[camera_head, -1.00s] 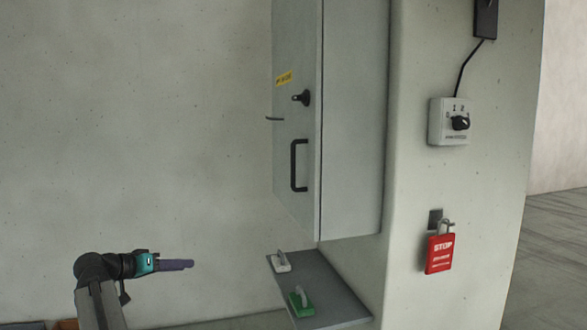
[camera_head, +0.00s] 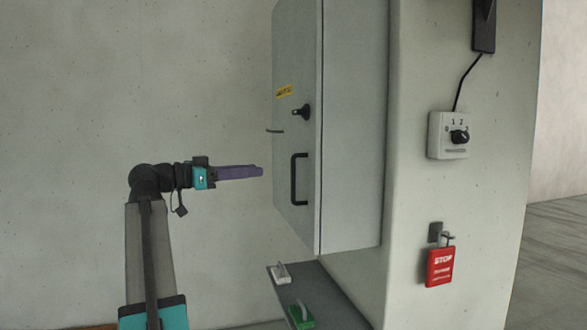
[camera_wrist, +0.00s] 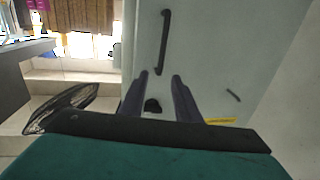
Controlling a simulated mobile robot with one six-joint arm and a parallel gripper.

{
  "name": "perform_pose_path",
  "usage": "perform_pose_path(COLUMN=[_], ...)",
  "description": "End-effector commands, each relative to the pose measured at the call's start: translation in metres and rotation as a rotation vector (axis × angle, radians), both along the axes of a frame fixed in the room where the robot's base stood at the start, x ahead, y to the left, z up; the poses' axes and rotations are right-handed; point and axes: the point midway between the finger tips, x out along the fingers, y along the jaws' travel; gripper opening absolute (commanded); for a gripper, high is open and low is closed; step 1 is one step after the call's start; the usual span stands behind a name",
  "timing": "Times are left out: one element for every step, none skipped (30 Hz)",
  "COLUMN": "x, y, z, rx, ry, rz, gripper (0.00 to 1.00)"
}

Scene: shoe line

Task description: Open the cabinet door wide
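The grey cabinet (camera_head: 352,130) hangs on the pale pillar, and its door (camera_head: 293,60) faces left and looks closed. The door has a black bar handle (camera_head: 294,180), a black knob (camera_head: 301,112) above it and a yellow label (camera_head: 284,91). My gripper (camera_head: 261,171) is left of the door at about handle height, apart from it. In the wrist view my two fingers (camera_wrist: 162,78) are spread with a gap and nothing between them. The handle (camera_wrist: 163,42) shows beyond the fingertips, and the dark knob (camera_wrist: 153,105) shows between the fingers.
Below the cabinet a grey shelf (camera_head: 327,292) holds a white padlock (camera_head: 281,273) and a green padlock (camera_head: 301,316). On the pillar are a rotary switch box (camera_head: 447,135) and a red STOP padlock (camera_head: 440,267). The space left of the door is free.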

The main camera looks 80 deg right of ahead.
Motion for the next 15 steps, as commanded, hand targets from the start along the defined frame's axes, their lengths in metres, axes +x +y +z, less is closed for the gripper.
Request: perform_pose_path(x=[0.000, 0.000, 0.000, 0.000, 0.000, 0.000, 0.000, 0.000, -0.001, -0.002, -0.003, -0.004, -0.006, -0.007, -0.010], y=[0.000, 0.000, 0.000, 0.000, 0.000, 0.000, -0.001, -0.001, -0.001, -0.002, -0.002, -0.003, -0.005, -0.006, -0.008], z=[0.000, -0.001, -0.001, -0.001, -0.001, -0.001, -0.001, -0.001, -0.001, -0.001, -0.001, -0.001, 0.000, 0.000, 0.000], rx=[0.001, 0.001, 0.001, 0.001, 0.002, 0.002, 0.002, 0.002, 0.002, 0.002, 0.003, 0.004, 0.004, 0.004, 0.004], ry=[0.001, 0.001, 0.000, 0.000, 0.000, 0.000, 0.000, 0.000, 0.000, 0.000, 0.001, 0.000, 0.000, 0.000, 0.000], rz=[0.000, 0.000, 0.000, 0.000, 0.001, 0.001, 0.001, 0.001, 0.001, 0.001, 0.000, 0.000, 0.000, -0.001, -0.001], gripper=[0.30, 0.30, 0.30, 0.30, 0.30, 0.30, 0.30, 0.30, 0.30, 0.30, 0.30, 0.30, 0.30, 0.30, 0.30])
